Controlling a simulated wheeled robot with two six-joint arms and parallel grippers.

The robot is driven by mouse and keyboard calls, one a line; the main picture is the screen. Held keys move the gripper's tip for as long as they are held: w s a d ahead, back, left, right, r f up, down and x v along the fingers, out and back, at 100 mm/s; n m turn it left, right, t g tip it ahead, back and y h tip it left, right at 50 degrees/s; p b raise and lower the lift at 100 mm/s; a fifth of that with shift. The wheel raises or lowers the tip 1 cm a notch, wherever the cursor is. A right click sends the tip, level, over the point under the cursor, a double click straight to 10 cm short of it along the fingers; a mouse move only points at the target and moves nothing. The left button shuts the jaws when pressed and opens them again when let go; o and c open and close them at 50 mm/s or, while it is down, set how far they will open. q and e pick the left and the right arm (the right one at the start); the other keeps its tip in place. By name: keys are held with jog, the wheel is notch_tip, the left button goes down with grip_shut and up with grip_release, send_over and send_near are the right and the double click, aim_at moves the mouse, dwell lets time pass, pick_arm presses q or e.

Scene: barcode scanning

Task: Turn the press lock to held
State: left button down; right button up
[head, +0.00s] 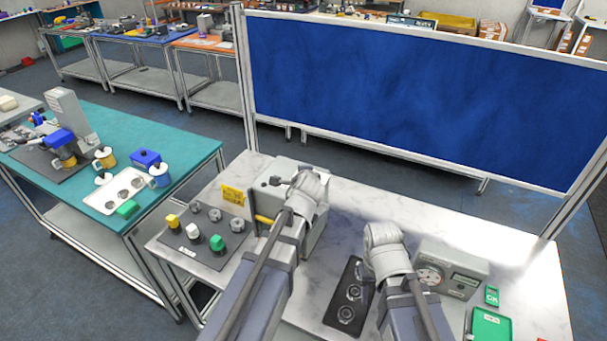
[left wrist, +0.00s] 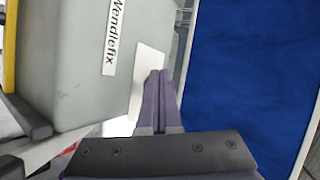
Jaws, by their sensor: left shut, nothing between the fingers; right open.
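The grey press (head: 319,238) stands on the marble-topped bench, partly hidden behind my left arm. A yellow handle (head: 264,219) sticks out at its left side, and dark parts (head: 277,181) sit on top. In the left wrist view its grey body (left wrist: 65,60) carries a "Wendlefix" label. My left gripper (left wrist: 155,75) is shut and empty, close beside the body and in front of a white plate (left wrist: 147,72); I cannot tell whether it touches. I cannot make out the press lock or its setting. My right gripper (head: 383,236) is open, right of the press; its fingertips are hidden.
A black tray (head: 345,312) with round fittings lies between my arms. A gauge box (head: 452,268) and green items (head: 492,297) stand at the right. A dark mat (head: 187,253) with several coloured knobs lies left of the press. A blue panel (head: 420,95) stands behind the bench.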

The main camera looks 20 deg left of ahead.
dwell(0.7)
pick_arm(q)
jog(key=shift+w+d+r, duration=0.1)
jog(key=shift+w+d, duration=0.1)
jog(key=shift+w, duration=0.5)
